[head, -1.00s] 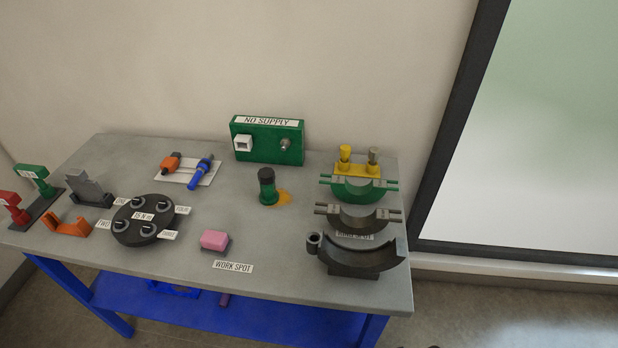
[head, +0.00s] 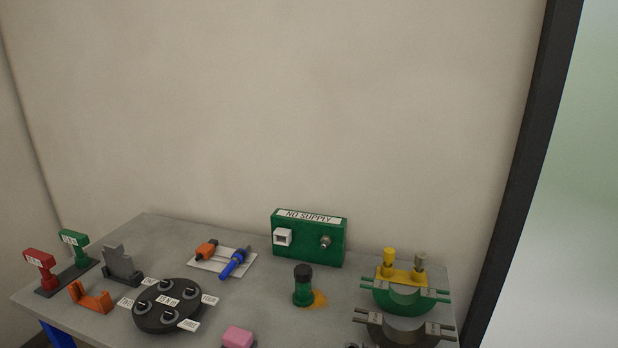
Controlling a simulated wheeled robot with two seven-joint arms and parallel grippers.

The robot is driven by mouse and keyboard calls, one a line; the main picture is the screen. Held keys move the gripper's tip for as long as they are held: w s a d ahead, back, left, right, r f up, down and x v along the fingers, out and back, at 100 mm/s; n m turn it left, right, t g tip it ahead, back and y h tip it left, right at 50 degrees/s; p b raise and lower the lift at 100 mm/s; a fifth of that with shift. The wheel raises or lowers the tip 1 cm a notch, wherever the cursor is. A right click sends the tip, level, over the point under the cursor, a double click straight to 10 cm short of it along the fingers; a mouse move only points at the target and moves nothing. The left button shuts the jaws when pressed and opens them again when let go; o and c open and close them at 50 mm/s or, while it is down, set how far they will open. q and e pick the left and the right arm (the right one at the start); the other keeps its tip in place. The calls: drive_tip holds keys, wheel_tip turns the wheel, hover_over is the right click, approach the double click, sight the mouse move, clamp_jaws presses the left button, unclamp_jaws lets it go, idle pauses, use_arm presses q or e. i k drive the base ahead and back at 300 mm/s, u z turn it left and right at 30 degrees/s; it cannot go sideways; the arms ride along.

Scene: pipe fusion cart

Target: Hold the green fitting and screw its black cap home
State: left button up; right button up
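The green fitting (head: 302,294) stands upright on the grey cart top, right of the middle. Its black cap (head: 303,272) sits on its upper end; how far it is screwed down cannot be told from here. An orange-yellow patch (head: 320,299) lies on the surface beside the fitting's base. Neither of my grippers shows in the head view.
Behind the fitting stands a green box (head: 308,249) labelled NO SUPPLY. To the right are a green half-ring clamp (head: 404,298) and a dark one (head: 399,330). A round black dial plate (head: 168,316) and pink block (head: 238,337) are leftward.

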sight(303, 296)
drive_tip(key=k, duration=0.5)
drive_tip(key=u, duration=1.25)
drive_tip(key=i, duration=1.1)
drive_tip(key=z, duration=1.85)
